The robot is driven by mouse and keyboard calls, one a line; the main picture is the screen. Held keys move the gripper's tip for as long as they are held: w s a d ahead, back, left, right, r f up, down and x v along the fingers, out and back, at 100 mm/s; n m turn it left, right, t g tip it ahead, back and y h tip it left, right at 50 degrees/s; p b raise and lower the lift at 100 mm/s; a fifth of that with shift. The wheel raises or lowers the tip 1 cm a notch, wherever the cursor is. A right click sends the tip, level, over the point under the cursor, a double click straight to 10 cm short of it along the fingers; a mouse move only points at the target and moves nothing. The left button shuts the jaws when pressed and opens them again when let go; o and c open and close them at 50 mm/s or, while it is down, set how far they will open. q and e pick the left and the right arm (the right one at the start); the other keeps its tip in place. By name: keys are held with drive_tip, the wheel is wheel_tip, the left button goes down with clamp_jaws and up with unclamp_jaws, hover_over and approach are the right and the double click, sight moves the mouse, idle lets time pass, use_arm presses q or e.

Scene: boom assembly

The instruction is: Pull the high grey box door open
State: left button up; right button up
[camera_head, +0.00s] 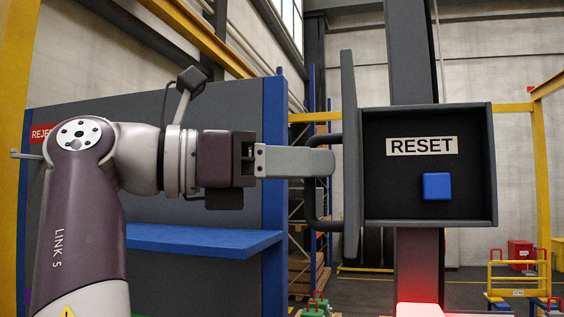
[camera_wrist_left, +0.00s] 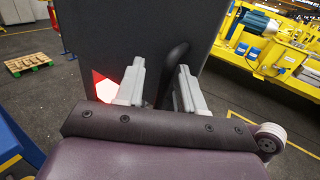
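The high grey box (camera_head: 492,165) hangs on a dark post, and its inside shows with a RESET label (camera_head: 422,146) and a blue button (camera_head: 437,186). Its door (camera_head: 349,90) stands swung open at the left side, seen nearly edge-on. The black handle (camera_head: 312,215) is on the door's left face. My left gripper (camera_head: 325,162) reaches in from the left at the handle. In the left wrist view the fingers (camera_wrist_left: 160,88) are apart, with the handle (camera_wrist_left: 176,56) between them, nearer the right finger. The door's grey face (camera_wrist_left: 125,35) lies beyond them. My right gripper is not in view.
A grey panel with a blue shelf (camera_head: 200,239) and blue post stands behind my left arm. A red glowing block (camera_head: 426,309) is below the box. Yellow frames (camera_head: 517,275) stand at the lower right. Open floor lies between them.

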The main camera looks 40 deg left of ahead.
use_arm(q)
drive_tip(key=p+v, duration=0.2)
drive_tip(key=v, duration=1.1)
drive_tip(key=shift+d, duration=0.15)
